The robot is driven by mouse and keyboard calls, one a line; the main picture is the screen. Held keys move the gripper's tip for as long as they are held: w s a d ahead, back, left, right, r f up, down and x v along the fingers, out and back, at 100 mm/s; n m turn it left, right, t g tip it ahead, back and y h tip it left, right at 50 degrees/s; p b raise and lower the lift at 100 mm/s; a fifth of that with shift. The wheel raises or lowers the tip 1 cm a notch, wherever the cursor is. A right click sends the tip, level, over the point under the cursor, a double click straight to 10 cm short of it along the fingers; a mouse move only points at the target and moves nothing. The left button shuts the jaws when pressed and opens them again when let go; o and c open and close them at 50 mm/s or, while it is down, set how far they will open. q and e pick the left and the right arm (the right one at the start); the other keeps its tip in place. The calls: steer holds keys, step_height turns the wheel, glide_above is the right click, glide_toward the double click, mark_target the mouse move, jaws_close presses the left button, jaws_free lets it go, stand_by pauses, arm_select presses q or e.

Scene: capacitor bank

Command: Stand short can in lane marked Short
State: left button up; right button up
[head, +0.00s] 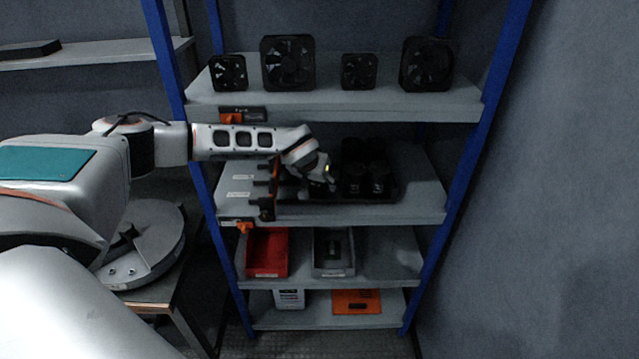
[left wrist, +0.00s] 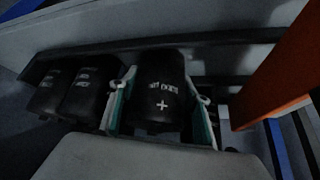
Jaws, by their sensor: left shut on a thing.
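My left gripper (head: 328,182) is at the middle shelf, beside a group of black cans (head: 365,180) on a dark tray (head: 393,198). In the left wrist view its green-lined fingers (left wrist: 160,108) are shut around a black can (left wrist: 160,82) with pale print and a plus mark. Two more black cans, one farther left (left wrist: 48,92) and one nearer (left wrist: 90,95), stand left of the fingers. Dark lane dividers (head: 265,183) and pale labels (head: 240,194) are left of the gripper; the label words are too small to read. My right gripper is not in view.
An orange panel (left wrist: 280,75) stands close to the right of the held can in the wrist view. The upper shelf (head: 330,101) holds several black fans. Below are a red bin (head: 267,253) and a grey bin (head: 333,252). The middle shelf's right end is bare.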

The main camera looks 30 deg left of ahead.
arm_select(q)
steer(key=o, duration=1.6)
steer(key=shift+f, duration=0.1)
